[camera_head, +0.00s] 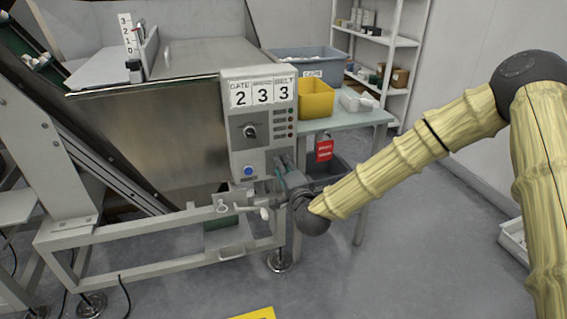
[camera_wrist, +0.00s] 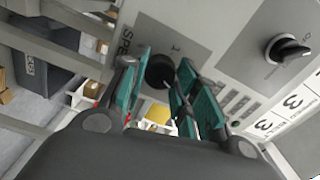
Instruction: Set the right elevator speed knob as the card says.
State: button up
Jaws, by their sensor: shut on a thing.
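The control box (camera_head: 252,142) bears a card (camera_head: 259,92) with the digits 2, 3, 3 under GATE, a small middle word I cannot read, and BELT. My gripper (camera_head: 282,168) is at the lower right of the box front. In the wrist view its green fingers (camera_wrist: 165,85) are shut on a round black knob (camera_wrist: 159,70) beside lettering starting "SPE". The knob's pointer and setting cannot be made out. In the head view the fingers hide this knob. A second black knob (camera_head: 250,131) sits higher on the panel, also in the wrist view (camera_wrist: 288,48).
A blue button (camera_head: 248,171) and a column of small lamps are on the panel. A red tag (camera_head: 324,151) hangs to the right. A table behind holds a yellow bin (camera_head: 315,98) and a grey bin (camera_head: 335,67). A metal frame rail (camera_head: 150,223) runs below the box.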

jog(key=shift+n+p, duration=0.95)
jog(key=shift+n, duration=1.25)
jog(key=o, duration=1)
jog(key=v, duration=1.2)
